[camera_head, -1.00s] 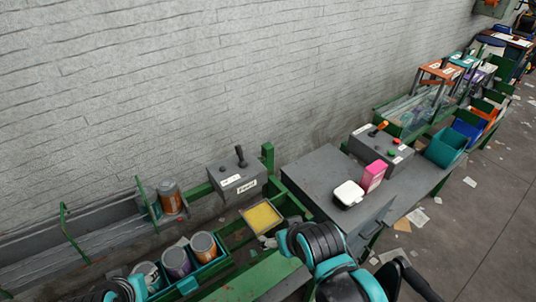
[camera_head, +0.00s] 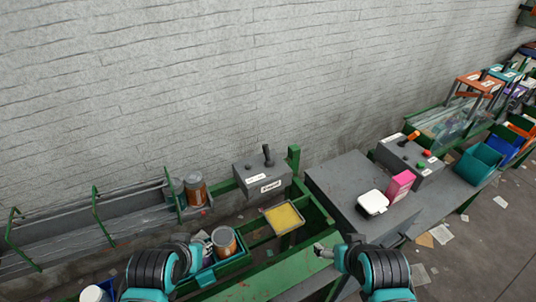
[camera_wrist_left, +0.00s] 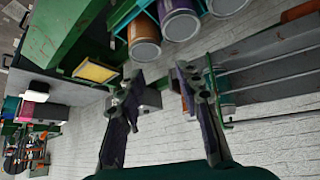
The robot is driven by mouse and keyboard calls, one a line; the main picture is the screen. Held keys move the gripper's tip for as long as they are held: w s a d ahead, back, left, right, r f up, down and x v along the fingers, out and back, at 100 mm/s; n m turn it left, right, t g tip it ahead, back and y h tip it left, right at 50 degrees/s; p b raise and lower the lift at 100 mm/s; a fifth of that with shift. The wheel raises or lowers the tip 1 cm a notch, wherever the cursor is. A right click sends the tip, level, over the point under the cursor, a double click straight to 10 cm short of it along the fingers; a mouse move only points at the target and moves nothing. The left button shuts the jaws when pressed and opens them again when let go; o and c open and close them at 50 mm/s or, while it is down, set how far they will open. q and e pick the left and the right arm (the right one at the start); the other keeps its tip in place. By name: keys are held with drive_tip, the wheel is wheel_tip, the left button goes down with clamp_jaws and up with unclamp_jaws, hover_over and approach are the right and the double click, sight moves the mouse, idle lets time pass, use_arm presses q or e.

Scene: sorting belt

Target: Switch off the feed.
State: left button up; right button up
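A grey box (camera_head: 250,180) with a printed label and an upright black lever (camera_head: 267,155) stands at the wall in the middle of the head view. My left gripper (camera_head: 203,244) is in front of and below-left of this box, by the cans, not touching the lever. In the left wrist view its two fingers (camera_wrist_left: 157,82) are spread with nothing between them. My right gripper (camera_head: 322,250) hangs over the green frame, below-right of the box; its fingers are too small to read. A second grey box (camera_head: 395,157) at right carries an orange lever and red and green buttons.
A yellow-topped tray (camera_head: 284,217) lies just in front of the labelled box. Cans stand in a teal bin (camera_head: 235,265), and an orange can (camera_head: 196,190) stands on the chute. A white container (camera_head: 372,203) and pink box (camera_head: 400,185) sit on the grey table (camera_head: 340,180).

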use_arm(q)
drive_tip(key=shift+w+d, duration=0.1)
drive_tip(key=shift+w, duration=0.05)
drive_tip(key=c, duration=0.5)
drive_tip(key=w+d+n+h, duration=0.1)
drive_tip(key=w+n, duration=0.1)
drive_tip(key=w, duration=0.1)
drive_tip(key=w+d+n+h, duration=0.2)
drive_tip(key=w, duration=0.2)
drive_tip(key=w+d+n+t+h, duration=0.1)
drive_tip(key=w+n, duration=0.1)
drive_tip(key=w, duration=0.1)
drive_tip(key=shift+w+d+r+n+h, duration=0.3)
drive_tip(key=shift+w+d+r, duration=0.05)
drive_tip(key=shift+d+r, duration=0.05)
clamp_jaws()
drive_tip(key=w+a+r+n+t+h, duration=0.1)
drive_tip(key=w+n+t+h, duration=0.3)
drive_tip(key=w+n, duration=0.5)
drive_tip(key=shift+w+a+r+t, duration=0.2)
drive_tip(key=shift+w+a+t, duration=0.3)
drive_tip(key=shift+w, duration=0.65)
